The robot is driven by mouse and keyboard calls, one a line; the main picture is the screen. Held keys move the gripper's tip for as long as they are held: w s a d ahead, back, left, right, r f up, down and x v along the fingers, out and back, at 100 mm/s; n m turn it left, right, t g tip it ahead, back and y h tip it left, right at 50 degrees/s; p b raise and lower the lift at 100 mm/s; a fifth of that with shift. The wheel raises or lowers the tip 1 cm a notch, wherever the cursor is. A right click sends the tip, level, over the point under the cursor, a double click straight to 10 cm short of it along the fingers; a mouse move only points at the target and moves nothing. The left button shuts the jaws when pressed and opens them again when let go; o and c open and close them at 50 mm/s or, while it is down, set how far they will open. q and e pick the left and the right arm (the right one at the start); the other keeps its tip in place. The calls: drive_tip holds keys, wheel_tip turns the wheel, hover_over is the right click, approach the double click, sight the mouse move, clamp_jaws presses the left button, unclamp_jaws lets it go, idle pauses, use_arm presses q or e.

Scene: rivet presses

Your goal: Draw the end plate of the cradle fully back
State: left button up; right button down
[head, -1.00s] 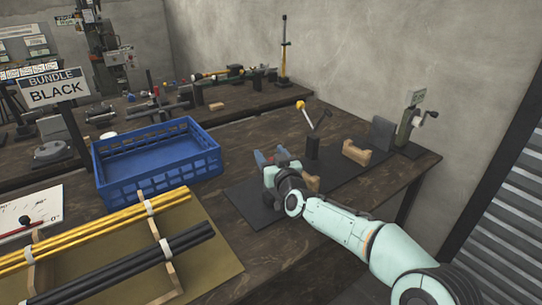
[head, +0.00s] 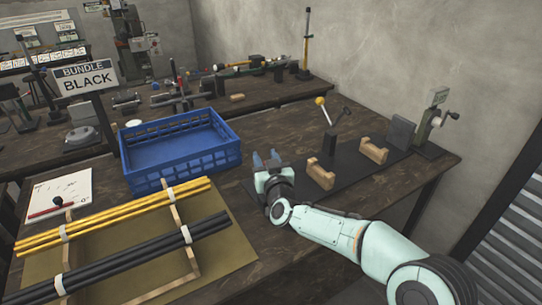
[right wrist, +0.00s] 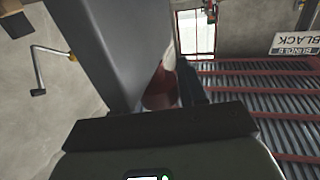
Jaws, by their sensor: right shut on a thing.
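The cradle is a dark base strip (head: 345,172) with wooden rests (head: 320,174) on the far table. My right gripper (head: 266,157) is at its left end, low over the strip. In the right wrist view a red piece (right wrist: 160,90) shows between the two fingers, and the gripper is shut on it. My gripper hides what this red piece is fixed to, so I cannot tell its shape. A grey upright plate (head: 401,133) stands at the right end of the cradle, apart from my gripper. My left gripper is not in view.
A lever with a yellow knob (head: 321,101) stands behind the strip, and a crank device (head: 432,125) is at the right end. A blue crate (head: 185,172) is left of my gripper. Yellow and black rods (head: 130,245) lie on a rack in front.

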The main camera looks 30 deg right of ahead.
drive_tip(key=shift+a+f, duration=0.1)
drive_tip(key=shift+a, duration=0.2)
drive_tip(key=c, duration=0.7)
unclamp_jaws()
drive_tip(key=shift+a, duration=0.1)
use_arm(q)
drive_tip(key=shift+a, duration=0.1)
use_arm(e)
drive_tip(key=shift+s, duration=0.15)
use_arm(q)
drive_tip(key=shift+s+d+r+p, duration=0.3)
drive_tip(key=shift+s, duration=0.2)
use_arm(e)
drive_tip(key=s+a, duration=0.2)
drive_tip(key=s, duration=1.1)
drive_tip(key=shift+a, duration=0.1)
